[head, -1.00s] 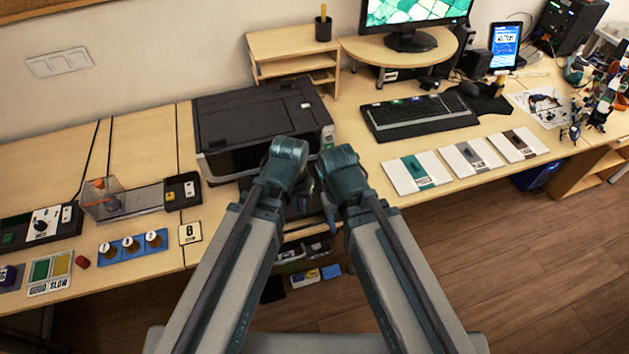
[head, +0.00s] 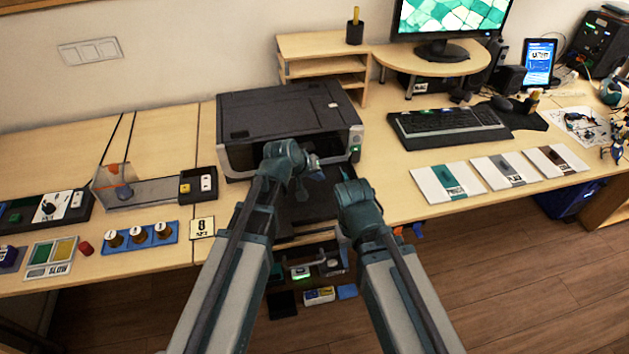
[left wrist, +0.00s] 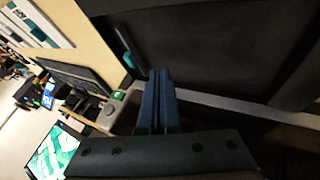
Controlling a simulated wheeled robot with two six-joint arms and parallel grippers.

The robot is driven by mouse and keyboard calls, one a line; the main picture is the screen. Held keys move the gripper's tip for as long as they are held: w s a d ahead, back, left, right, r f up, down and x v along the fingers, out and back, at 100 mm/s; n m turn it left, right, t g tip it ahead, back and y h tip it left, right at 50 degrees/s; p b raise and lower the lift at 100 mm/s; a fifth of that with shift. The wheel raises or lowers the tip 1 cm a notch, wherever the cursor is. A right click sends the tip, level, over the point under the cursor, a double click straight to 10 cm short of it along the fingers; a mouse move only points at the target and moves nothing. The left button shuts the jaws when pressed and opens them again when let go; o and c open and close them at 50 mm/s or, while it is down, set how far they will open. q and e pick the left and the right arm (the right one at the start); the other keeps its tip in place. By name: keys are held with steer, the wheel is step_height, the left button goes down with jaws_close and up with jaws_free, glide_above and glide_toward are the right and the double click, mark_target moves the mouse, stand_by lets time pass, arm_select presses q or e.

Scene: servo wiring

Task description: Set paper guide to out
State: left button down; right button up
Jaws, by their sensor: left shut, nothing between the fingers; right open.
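The black and grey printer (head: 285,112) stands on the desk, with a dark tray reaching out of its front, partly hidden by my arms. In the left wrist view a dark tray surface (left wrist: 220,45) fills the top. A small tab with a teal end (left wrist: 129,60), which looks like the paper guide, sits at its edge. My left gripper (head: 316,168) is at the printer's front, over the tray. Its fingers (left wrist: 158,78) are shut and empty, just beside the teal tab; contact cannot be told. My right gripper (head: 346,174) is open, to the right of the tray.
A keyboard (head: 448,122) and several paper packs (head: 448,181) lie right of the printer. Left of it are a switch box (head: 198,184) and a blue tray of knobs (head: 138,237). A shelf with small items (head: 319,295) is below the desk edge.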

mark_target(345, 178)
arm_select(q)
steer(key=b+x, duration=0.3)
steer(key=x, duration=0.2)
steer(key=shift+f, duration=0.1)
steer(key=shift+w+d+r+p, duration=0.1)
steer(key=shift+d+r+p, duration=0.1)
steer(key=shift+d, duration=0.35)
steer(key=shift+w+d+r+p, duration=0.15)
steer(key=shift+d+r, duration=0.05)
steer(key=shift+d, duration=0.4)
steer(key=shift+w+d, duration=0.15)
steer(key=shift+d, duration=0.55)
arm_select(e)
steer(key=shift+f, duration=1.7)
arm_select(q)
steer(key=shift+w+d, duration=0.25)
steer(key=shift+d, duration=0.45)
steer(key=shift+w+d, duration=0.25)
steer(key=shift+d, duration=0.5)
steer(key=shift+a, duration=0.1)
